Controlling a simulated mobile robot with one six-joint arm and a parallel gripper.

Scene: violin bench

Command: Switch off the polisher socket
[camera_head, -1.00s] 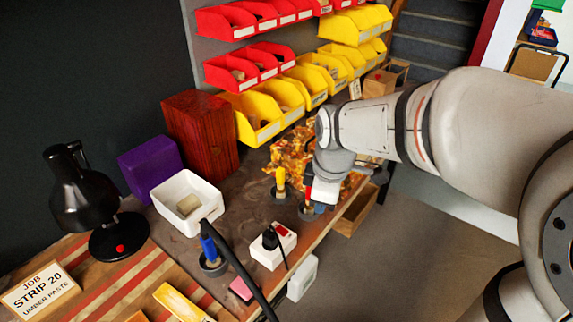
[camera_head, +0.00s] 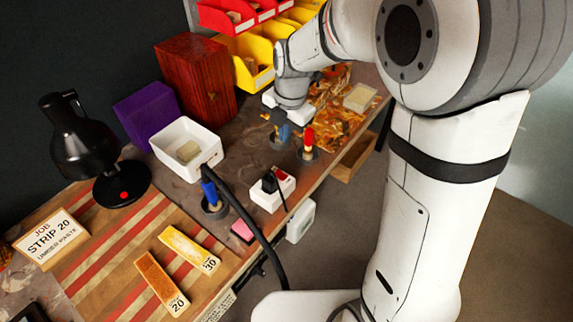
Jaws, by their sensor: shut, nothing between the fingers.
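The socket (camera_head: 273,190) is a white box near the front edge of the bench. A black plug (camera_head: 270,182) sits in it with a dark cable, and a red rocker switch (camera_head: 281,174) shows at its far right end. I cannot tell the rocker's position. My gripper (camera_head: 283,133) points down over the bench, behind and slightly right of the socket and apart from it.
A white tub (camera_head: 215,150), a pink block (camera_head: 243,230) and a black lamp (camera_head: 80,140) are on the bench. A white box (camera_head: 301,222) hangs at the bench front.

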